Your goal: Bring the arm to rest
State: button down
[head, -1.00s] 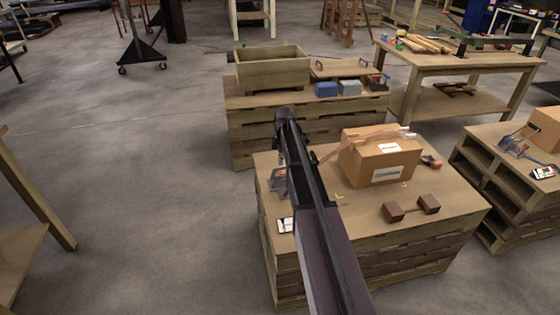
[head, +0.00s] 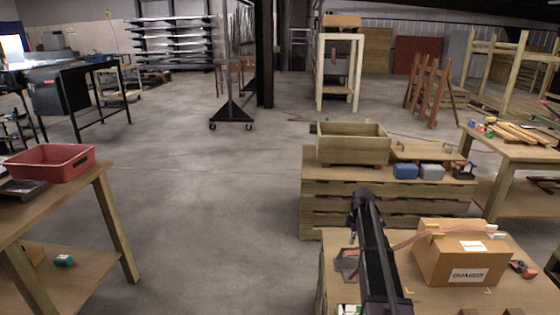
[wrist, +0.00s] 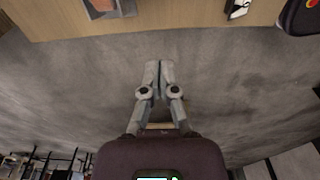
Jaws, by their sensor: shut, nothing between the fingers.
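In the wrist view my gripper (wrist: 160,78) is shut and empty, its two grey fingers together over bare concrete floor. In the head view my arm reaches up from the lower right, over the near crate-like bench (head: 335,270). The fingers are hidden behind the arm in the head view.
A cardboard box (head: 462,256) stands on the near bench, right of my arm. Behind it a wooden bin (head: 353,147) and blue and grey blocks (head: 405,171) sit on another bench. A red tray (head: 50,163) is on the left table. Open floor (head: 210,200) lies between.

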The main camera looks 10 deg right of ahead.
jog(key=s+a+m+h, duration=0.1)
jog(key=s+a+m, duration=0.8)
jog(key=s, duration=0.5)
jog(key=s+a+m, duration=0.7)
jog(key=s+a, duration=0.3)
jog(key=s, duration=0.3)
notch_tip(320, 180, up, 13)
jog(key=p, duration=1.3)
jog(key=shift+w+r, duration=0.2)
jog(key=shift+d, duration=0.15)
